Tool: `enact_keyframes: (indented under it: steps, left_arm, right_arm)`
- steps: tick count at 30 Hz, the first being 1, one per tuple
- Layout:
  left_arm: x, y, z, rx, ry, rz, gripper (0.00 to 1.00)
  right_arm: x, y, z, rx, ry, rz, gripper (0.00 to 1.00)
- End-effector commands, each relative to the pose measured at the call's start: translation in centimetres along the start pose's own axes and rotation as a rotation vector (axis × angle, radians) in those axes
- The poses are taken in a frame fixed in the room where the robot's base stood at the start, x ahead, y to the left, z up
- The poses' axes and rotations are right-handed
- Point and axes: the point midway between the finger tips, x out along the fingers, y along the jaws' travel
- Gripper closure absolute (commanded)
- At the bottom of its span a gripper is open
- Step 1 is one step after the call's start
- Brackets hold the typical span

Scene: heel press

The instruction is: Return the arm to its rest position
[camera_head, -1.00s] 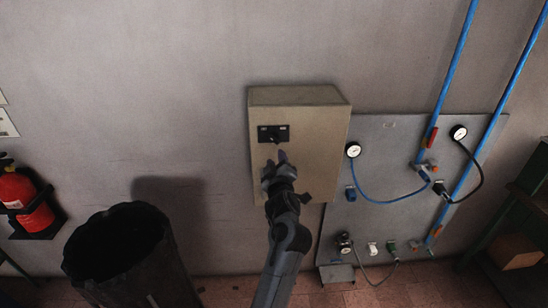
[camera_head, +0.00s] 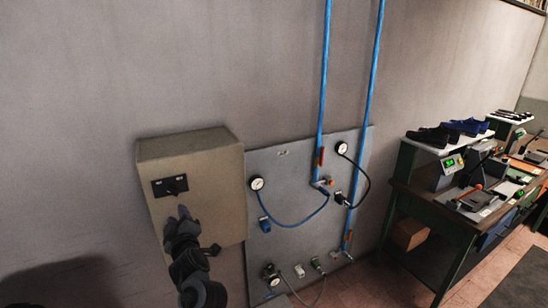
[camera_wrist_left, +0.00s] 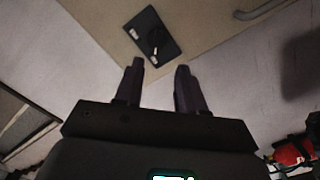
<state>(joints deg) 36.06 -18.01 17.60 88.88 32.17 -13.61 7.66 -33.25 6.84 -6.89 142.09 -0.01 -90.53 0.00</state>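My right gripper is not in view.
A grey panel (camera_head: 290,170) with gauges, blue hoses and pipes is right of the box. A green workbench (camera_head: 432,215) with presses and shoes stands farther right. A red fire extinguisher (camera_wrist_left: 296,150) shows in the left wrist view.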

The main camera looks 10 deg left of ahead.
Motion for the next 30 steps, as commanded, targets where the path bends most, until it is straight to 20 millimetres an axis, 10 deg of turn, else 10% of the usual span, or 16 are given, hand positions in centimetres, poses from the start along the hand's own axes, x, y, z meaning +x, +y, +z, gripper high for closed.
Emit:
enact_keyframes:
  steps: [10,19,30]
  left_arm:
    - [-7.4,-9.2,6.4,0.331,-0.353,0.084,0.61]
    - [-25.0,-19.7,12.7,0.802,-0.904,0.172,0.61]
    - [-42.1,-27.8,11.2,1.172,-1.37,0.218,0.61]
  right_arm:
    - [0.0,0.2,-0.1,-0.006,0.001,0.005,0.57]
    - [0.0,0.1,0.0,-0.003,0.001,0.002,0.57]
    - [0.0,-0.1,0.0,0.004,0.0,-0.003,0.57]
